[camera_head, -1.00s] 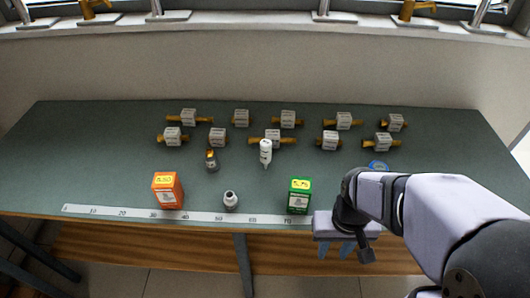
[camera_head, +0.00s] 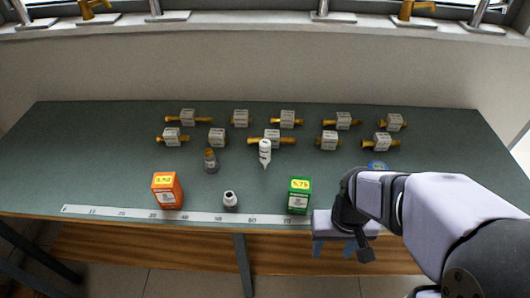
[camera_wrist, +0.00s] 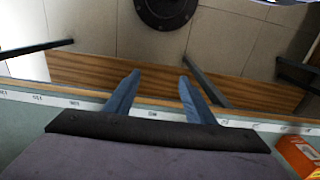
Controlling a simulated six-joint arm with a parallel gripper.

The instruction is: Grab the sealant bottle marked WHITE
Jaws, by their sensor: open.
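In the head view, a small white bottle (camera_head: 265,152) with a tapered end stands out near the middle of the bench, just in front of a brass fitting. A grey bottle with an orange-brown top (camera_head: 210,161) is to its left. A small grey-white container with a dark opening (camera_head: 230,201) is nearer the front edge. Any wording on these is too small to read. My gripper (camera_head: 333,250) is open and empty at the bench's front edge, right of and nearer than all three. In the wrist view its two blue fingers (camera_wrist: 159,76) are apart with only floor and bench edge behind.
An orange box (camera_head: 168,192) and a green box (camera_head: 299,196) stand by the ruler strip (camera_head: 110,212). Several tagged brass fittings (camera_head: 288,119) fill the back rows. A blue round item (camera_head: 377,166) lies partly behind my arm. The bench's left side is clear.

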